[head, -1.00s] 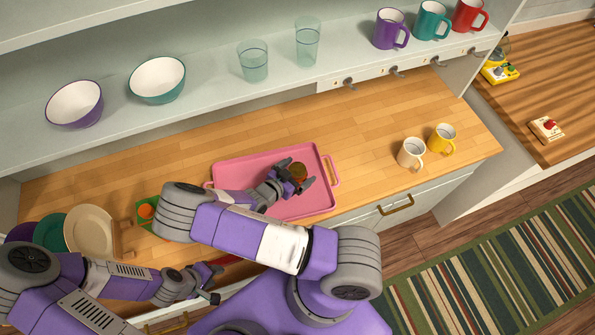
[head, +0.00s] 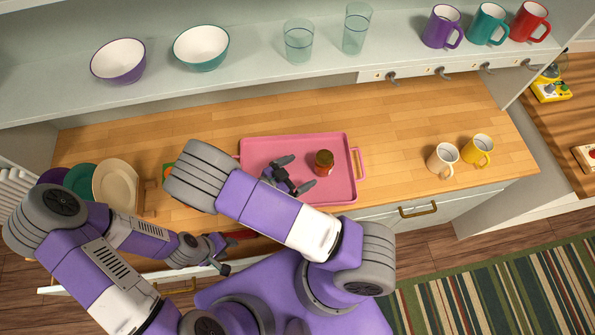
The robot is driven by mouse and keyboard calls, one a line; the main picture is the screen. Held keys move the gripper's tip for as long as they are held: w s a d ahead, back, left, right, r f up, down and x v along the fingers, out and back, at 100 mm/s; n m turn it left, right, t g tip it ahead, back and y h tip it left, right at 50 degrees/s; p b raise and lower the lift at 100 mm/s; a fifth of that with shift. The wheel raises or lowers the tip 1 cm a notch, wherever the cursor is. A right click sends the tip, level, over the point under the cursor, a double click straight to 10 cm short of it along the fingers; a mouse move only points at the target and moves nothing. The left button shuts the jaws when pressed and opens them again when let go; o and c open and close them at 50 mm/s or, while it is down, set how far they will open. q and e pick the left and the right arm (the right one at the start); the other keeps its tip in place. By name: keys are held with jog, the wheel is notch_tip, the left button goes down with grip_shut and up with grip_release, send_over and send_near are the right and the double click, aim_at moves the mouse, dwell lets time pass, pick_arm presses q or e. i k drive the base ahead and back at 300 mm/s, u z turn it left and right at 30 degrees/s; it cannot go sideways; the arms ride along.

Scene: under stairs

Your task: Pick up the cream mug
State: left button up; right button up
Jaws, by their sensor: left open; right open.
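The cream mug (head: 442,159) stands upright on the right part of the wooden counter, just left of a yellow mug (head: 478,151). My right gripper (head: 300,173) is open and empty over the pink tray, well to the left of the cream mug. A small jar (head: 324,163) with a red-brown body stands on the tray beside its fingers, apart from them. My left gripper (head: 225,255) is open and empty near the counter's front edge at the left, far from the mug.
The pink tray (head: 335,193) lies mid-counter. The counter (head: 400,130) between tray and mugs is clear. Plates (head: 115,187) stand in a rack at the left. A shelf above holds bowls (head: 201,47), glasses (head: 299,41) and mugs (head: 441,28), with hooks (head: 440,73) below it.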

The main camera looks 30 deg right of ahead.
aim_at(445, 154)
jog(key=k, duration=1)
